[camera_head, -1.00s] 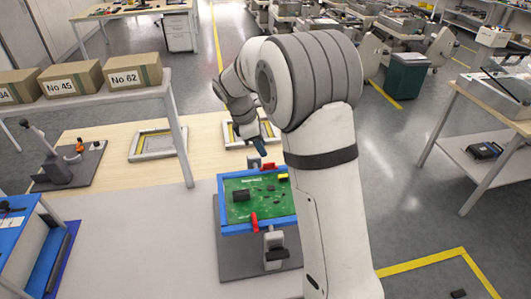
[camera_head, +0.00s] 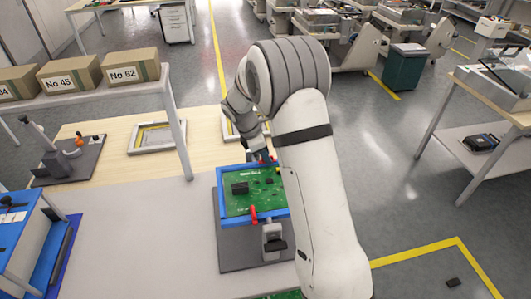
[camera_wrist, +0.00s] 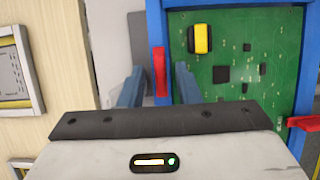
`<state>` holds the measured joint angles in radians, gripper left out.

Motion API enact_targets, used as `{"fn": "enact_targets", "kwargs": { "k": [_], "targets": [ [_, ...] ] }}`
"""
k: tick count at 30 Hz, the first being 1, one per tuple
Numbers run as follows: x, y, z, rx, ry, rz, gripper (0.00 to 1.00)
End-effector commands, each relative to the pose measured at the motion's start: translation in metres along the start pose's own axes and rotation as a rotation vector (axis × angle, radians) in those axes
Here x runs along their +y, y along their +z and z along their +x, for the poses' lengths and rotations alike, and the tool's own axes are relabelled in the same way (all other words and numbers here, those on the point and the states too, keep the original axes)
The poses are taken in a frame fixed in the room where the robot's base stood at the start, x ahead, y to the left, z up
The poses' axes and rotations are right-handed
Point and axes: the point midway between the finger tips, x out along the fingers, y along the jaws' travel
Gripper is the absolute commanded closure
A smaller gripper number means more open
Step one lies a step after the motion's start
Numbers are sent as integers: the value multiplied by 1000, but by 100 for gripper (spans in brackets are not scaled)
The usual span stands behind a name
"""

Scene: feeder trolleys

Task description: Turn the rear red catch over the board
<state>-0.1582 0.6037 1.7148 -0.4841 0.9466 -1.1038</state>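The green board (camera_head: 238,203) sits in a blue frame (camera_head: 240,227); it also shows in the wrist view (camera_wrist: 235,55). The rear red catch (camera_wrist: 160,72) lies lengthwise along the frame's rear edge, beside the board and not over it. My gripper (camera_wrist: 158,82) is open, with one blue finger on each side of this catch; I cannot tell whether they touch it. In the head view my gripper (camera_head: 265,157) is low at the frame's rear edge and hides most of the catch. The front red catch (camera_head: 253,215) points across the frame onto the board's front edge.
A grey clamp with a black handle (camera_head: 273,240) stands at the frame's front. A shelf with cardboard boxes (camera_head: 130,68) is at the left.

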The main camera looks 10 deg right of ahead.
Motion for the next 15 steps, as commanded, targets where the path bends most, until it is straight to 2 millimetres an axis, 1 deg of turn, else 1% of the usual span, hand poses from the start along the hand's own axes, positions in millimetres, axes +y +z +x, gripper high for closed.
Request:
{"fn": "enact_targets", "kwargs": {
  "k": [2, 3, 13, 15],
  "targets": [
    [0, 0, 0, 0, 0, 0, 70],
    [0, 0, 0, 0, 0, 0, 72],
    [0, 0, 0, 0, 0, 1, 99],
    [0, 1, 0, 0, 0, 1, 100]
  ]
}}
